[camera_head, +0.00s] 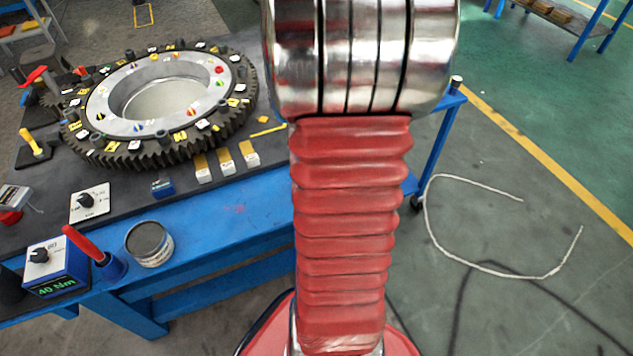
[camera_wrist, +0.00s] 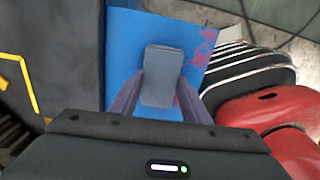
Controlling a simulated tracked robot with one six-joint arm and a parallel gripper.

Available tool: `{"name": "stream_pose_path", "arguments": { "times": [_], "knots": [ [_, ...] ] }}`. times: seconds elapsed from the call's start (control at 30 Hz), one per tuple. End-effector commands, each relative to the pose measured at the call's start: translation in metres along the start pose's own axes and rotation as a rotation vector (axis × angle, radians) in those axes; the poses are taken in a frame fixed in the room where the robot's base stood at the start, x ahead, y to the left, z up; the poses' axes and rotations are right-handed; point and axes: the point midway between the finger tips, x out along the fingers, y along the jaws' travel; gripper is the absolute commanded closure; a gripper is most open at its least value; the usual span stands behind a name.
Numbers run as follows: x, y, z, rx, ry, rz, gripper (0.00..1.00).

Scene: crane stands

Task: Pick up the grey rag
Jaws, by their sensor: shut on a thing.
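The grey rag (camera_wrist: 163,70) shows in the wrist view as a small grey block shape between my two fingers. My gripper (camera_wrist: 162,84) is shut on it, with a finger against each side. Behind the rag is the blue surface of the bench (camera_wrist: 122,58), with reddish smears to the right. I cannot tell whether the rag touches the bench or hangs above it. In the head view my arm fills the middle, and neither the rag nor my gripper can be seen.
The blue bench (camera_head: 222,226) carries a large toothed ring (camera_head: 118,158), a round tin (camera_head: 149,243), a blue torque meter (camera_head: 55,268), a red-handled tool (camera_head: 84,243) and small yellow-and-white blocks (camera_head: 226,161). A pale cable (camera_head: 428,222) lies on the floor to the right.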

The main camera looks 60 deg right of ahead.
Motion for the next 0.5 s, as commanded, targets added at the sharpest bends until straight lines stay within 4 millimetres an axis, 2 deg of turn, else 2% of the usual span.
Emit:
{"name": "stream_pose_path", "arguments": {
  "times": [0.27,0.5],
  "knots": [
    [-0.007,0.001,0.000,0.000,-0.001,0.003,0.80],
    [-0.040,0.001,0.001,0.000,-0.002,0.005,0.80]
  ]
}}
